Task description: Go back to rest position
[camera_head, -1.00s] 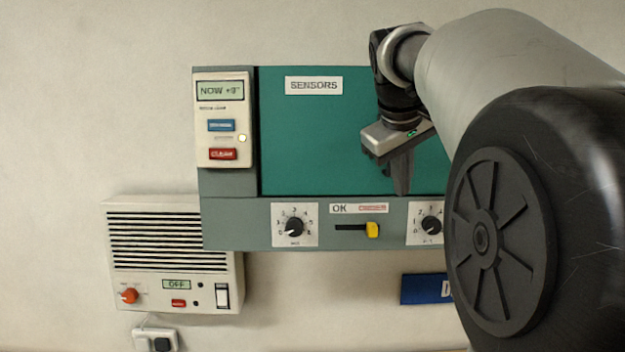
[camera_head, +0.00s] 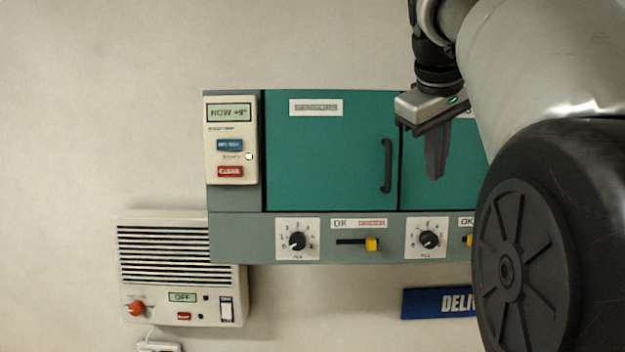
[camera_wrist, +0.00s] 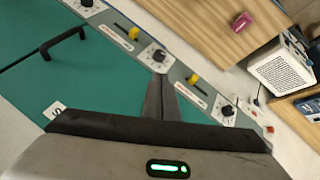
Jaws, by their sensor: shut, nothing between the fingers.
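My gripper (camera_head: 436,160) hangs fingers down in front of the teal sensors cabinet (camera_head: 330,150), right of the black door handle (camera_head: 386,165). Its fingers are together and hold nothing. In the wrist view, the shut fingertips (camera_wrist: 158,82) lie over the teal door and reach towards the grey strip of dials. The fingers look apart from the handle (camera_wrist: 63,43). My arm covers the right part of the cabinet in the head view.
Dials (camera_head: 297,240) and yellow sliders (camera_head: 371,244) line the cabinet's lower strip. A control panel (camera_head: 231,140) is at its left. A vented unit (camera_head: 180,268) hangs lower left, a blue sign (camera_head: 436,303) below. The wrist view shows a wooden surface (camera_wrist: 205,30) with a pink object (camera_wrist: 242,21).

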